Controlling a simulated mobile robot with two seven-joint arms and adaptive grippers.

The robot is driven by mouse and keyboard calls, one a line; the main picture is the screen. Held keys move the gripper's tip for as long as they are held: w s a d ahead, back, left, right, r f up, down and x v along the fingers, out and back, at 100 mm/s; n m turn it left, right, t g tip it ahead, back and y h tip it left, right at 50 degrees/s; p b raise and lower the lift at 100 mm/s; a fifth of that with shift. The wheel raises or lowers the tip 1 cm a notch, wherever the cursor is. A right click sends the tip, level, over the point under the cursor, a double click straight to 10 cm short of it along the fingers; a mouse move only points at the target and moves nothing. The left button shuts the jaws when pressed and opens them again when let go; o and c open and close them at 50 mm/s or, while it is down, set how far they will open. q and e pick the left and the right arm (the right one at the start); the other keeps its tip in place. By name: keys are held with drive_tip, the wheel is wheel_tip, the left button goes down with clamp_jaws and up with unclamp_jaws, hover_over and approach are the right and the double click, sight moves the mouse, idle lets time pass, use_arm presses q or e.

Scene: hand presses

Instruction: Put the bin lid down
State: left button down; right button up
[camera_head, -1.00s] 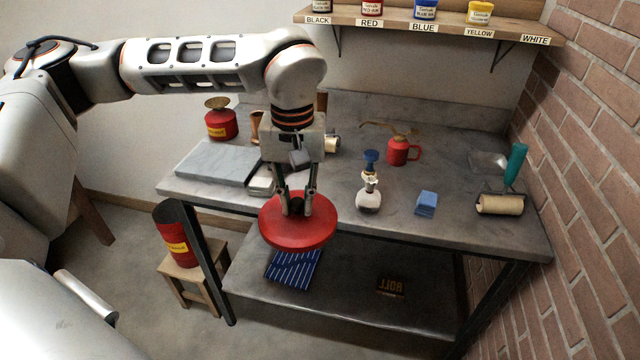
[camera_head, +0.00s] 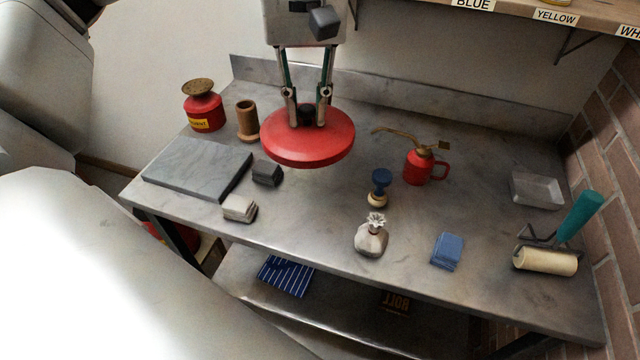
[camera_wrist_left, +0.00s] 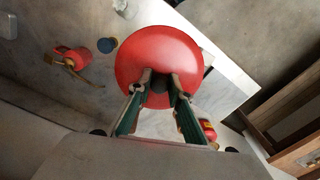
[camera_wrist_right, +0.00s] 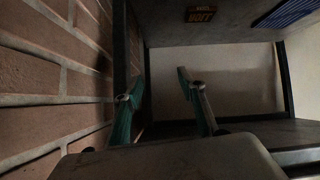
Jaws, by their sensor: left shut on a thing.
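The bin lid (camera_head: 308,148) is a round red disc with a dark knob on top. My left gripper (camera_head: 308,112) is shut on the knob and holds the lid above the metal workbench (camera_head: 310,215), towards its back middle. In the left wrist view the lid (camera_wrist_left: 160,50) shows below the fingers, and my left gripper (camera_wrist_left: 159,85) has a finger on each side of the knob. My right gripper (camera_wrist_right: 157,85) shows only in the right wrist view. It is open and empty, low beside the brick wall. The red bin shows only in part, behind my own body in the head view.
Around the lid stand a red can (camera_head: 203,106), a brown cylinder (camera_head: 247,121), a grey slab (camera_head: 197,167), a dark block (camera_head: 267,173), a blue-topped stamp (camera_head: 380,187) and a red oil can (camera_head: 425,166). The bench between the lid and the pale pouch (camera_head: 371,238) is mostly clear.

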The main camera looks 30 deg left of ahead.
use_arm(q)
drive_tip(key=shift+w+f, duration=0.15)
drive_tip(key=shift+f, duration=0.1)
wheel_tip(320, 180, down, 14)
drive_tip(key=shift+f+b, duration=0.15)
drive_tip(key=shift+b, duration=1.05)
drive_tip(key=shift+f, duration=0.75)
wheel_tip(320, 180, down, 4)
drive_tip(key=shift+r+b, duration=0.25)
drive_tip(key=shift+b, duration=0.1)
drive_tip(key=shift+f, duration=0.1)
use_arm(e)
drive_tip(key=shift+w+d+f, duration=0.1)
drive_tip(key=shift+d+f, duration=0.1)
drive_tip(key=shift+f, duration=0.35)
drive_tip(key=shift+w+d+f, duration=0.1)
drive_tip(key=shift+d+f, duration=0.05)
drive_tip(key=shift+f, duration=0.4)
